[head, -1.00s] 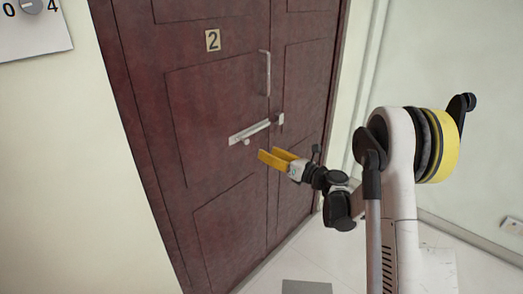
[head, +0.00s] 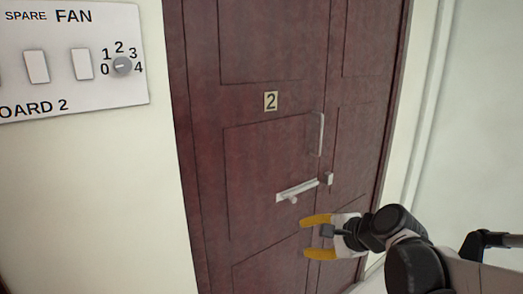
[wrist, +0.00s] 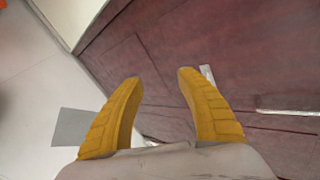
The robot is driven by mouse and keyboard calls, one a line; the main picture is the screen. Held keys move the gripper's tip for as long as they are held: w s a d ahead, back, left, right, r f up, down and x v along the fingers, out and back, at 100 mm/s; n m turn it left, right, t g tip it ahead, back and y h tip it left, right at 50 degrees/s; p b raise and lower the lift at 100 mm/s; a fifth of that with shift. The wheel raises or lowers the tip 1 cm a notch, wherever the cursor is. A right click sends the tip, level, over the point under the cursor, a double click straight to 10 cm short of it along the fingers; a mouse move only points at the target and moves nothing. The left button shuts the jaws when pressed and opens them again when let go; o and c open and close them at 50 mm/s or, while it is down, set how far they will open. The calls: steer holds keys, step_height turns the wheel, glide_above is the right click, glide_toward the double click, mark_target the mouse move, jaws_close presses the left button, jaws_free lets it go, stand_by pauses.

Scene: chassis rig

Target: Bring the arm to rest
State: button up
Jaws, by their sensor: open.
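My gripper (head: 308,237) has two yellow fingers and is open and empty. In the head view it is in front of the dark red door (head: 262,150), below the sliding bolt (head: 297,190). The wrist view shows the two fingers (wrist: 157,82) spread apart with nothing between them. My dark and white arm links reach in from the lower right of the head view.
A switch panel (head: 110,95) with a fan dial (head: 122,65) is on the left wall. A grey mat (wrist: 78,127) lies on the pale floor.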

steer(key=s+d+f+n+h, duration=0.1)
steer(key=s+d+n+h, duration=0.2)
steer(key=s+n, duration=0.4)
steer(key=s+d+f+n+g+h, duration=0.1)
steer(key=s+d+f+n+h, duration=0.1)
steer(key=s+n, duration=0.5)
steer(key=s+d+h, duration=0.1)
steer(key=s, duration=0.5)
steer(key=shift+s+d+f+g, duration=0.25)
steer(key=shift+s+d+g, duration=0.05)
steer(key=shift+d, duration=0.05)
